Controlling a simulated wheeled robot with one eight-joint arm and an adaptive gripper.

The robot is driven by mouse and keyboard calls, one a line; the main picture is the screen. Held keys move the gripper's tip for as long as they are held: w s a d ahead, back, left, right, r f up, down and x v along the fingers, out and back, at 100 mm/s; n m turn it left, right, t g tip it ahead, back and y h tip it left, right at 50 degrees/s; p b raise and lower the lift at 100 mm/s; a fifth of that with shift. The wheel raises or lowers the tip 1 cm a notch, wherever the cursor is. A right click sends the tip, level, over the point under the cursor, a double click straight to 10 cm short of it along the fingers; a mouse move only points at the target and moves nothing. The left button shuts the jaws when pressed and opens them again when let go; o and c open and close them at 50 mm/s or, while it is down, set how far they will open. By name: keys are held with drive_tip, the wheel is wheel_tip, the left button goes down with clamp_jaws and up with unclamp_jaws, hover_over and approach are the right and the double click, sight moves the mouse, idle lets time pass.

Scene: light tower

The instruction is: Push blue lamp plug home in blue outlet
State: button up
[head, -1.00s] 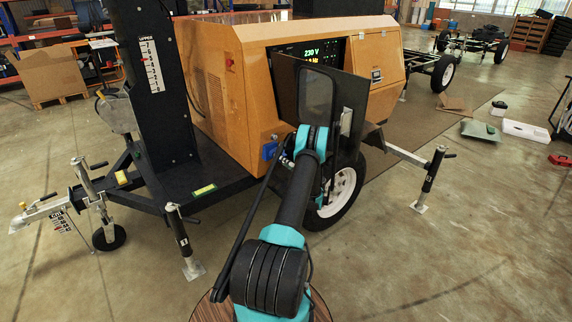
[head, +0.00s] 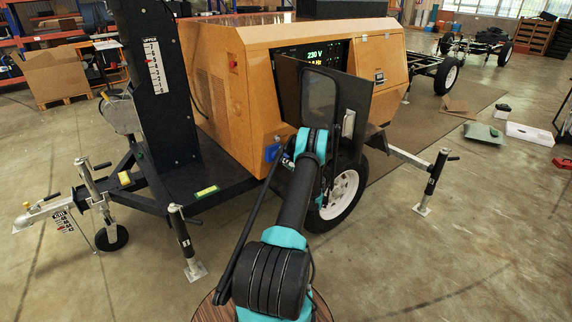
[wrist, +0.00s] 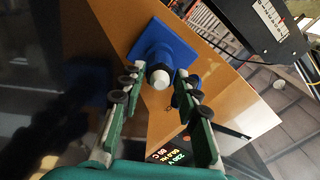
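In the wrist view a square blue outlet plate (wrist: 168,46) is fixed to the orange cabinet panel. A blue plug body with a rounded white end (wrist: 160,79) stands at the plate's lower edge, facing the camera; how deep it sits cannot be told. My gripper (wrist: 160,74) has its two green fingers with dark pads spread on either side of the white end, with a visible gap at each side. In the head view a blue outlet (head: 272,152) shows on the cabinet's lower side; my arm hides the gripper there.
A second blue fitting (wrist: 187,90) is partly hidden behind the right finger. In the head view a dark open door panel (head: 322,100) stands close behind my wrist. The dark mast (head: 155,90) rises at left, and a wheel (head: 342,195) sits below the cabinet.

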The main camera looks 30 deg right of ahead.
drive_tip(key=o, duration=0.4)
drive_tip(key=shift+c, duration=0.2)
drive_tip(key=s, duration=1.2)
drive_tip(key=shift+d, duration=0.45)
